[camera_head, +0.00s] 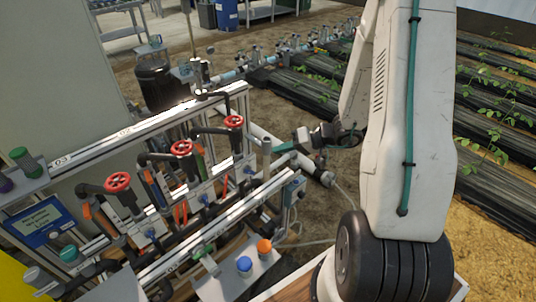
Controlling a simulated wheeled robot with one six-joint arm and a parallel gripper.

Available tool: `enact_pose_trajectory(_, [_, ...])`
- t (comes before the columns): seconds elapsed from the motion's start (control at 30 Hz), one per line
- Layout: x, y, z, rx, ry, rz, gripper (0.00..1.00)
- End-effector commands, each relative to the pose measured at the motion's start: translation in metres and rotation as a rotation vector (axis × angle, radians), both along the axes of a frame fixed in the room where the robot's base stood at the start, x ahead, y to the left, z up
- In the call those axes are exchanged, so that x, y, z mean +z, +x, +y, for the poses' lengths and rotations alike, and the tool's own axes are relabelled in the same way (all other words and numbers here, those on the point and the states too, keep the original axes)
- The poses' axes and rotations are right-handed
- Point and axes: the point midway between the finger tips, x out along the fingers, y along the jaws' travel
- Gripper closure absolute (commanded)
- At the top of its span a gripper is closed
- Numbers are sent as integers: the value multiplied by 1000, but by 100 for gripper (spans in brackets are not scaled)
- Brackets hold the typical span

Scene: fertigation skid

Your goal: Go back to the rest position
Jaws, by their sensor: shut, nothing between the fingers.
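My gripper (281,148) shows small in the middle of the view, at the end of my folded white arm. It points left toward the skid's pipework and is shut and empty. It appears apart from the nearest red handwheel (234,121), which is to its left. Two more red handwheels, a middle one (182,148) and a front one (117,182), sit in a row on black pipes. Whether the fingertips touch the grey pipe behind them cannot be told.
The skid's metal rail (150,122) runs close on the left. A panel in front carries a blue cap (244,264) and an orange cap (264,246). A black tank (158,82) stands behind. Planted beds (495,118) lie at right, with bare soil between.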

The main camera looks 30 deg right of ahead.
Motion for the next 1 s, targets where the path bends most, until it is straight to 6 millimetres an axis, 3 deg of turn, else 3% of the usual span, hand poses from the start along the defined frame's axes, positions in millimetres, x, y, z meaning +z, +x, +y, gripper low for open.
enact_pose_trajectory(0.2, [11, -12, -13, -1, -1, -1, 100])
enact_pose_trajectory(0.57, [11, -15, -12, -41, 67, 79, 100])
enact_pose_trajectory(0.77, [13, -46, 8, -26, 209, 343, 100])
enact_pose_trajectory(1.0, [60, -91, 48, 79, 174, 658, 100])
